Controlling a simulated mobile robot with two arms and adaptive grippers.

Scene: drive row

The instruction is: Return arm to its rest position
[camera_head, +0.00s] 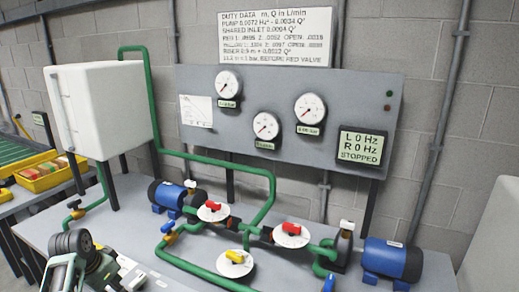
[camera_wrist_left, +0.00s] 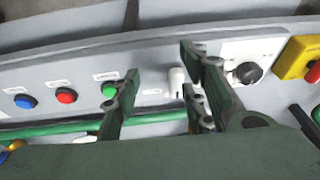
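My left arm (camera_head: 72,245) comes in at the bottom left of the head view, above the near left edge of the bench; its gripper cannot be made out clearly there. In the left wrist view my left gripper (camera_wrist_left: 160,88) is open, its dark green fingers spread apart with nothing between them. A control panel strip (camera_wrist_left: 60,78) lies beyond the fingers. It carries a blue button (camera_wrist_left: 25,101), a red button (camera_wrist_left: 66,95), a green button (camera_wrist_left: 109,90), a white switch (camera_wrist_left: 177,80) and a black knob (camera_wrist_left: 247,72). My right gripper is not in view.
Green pipes (camera_head: 205,160), blue motors (camera_head: 392,260), red-handled valves (camera_head: 291,230) and a yellow-handled valve (camera_head: 236,257) crowd the bench. A white tank (camera_head: 100,105) stands at left. The gauge panel's display (camera_head: 360,147) reads L 0 Hz, R 0 Hz, STOPPED. A yellow tray (camera_head: 40,180) is far left.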

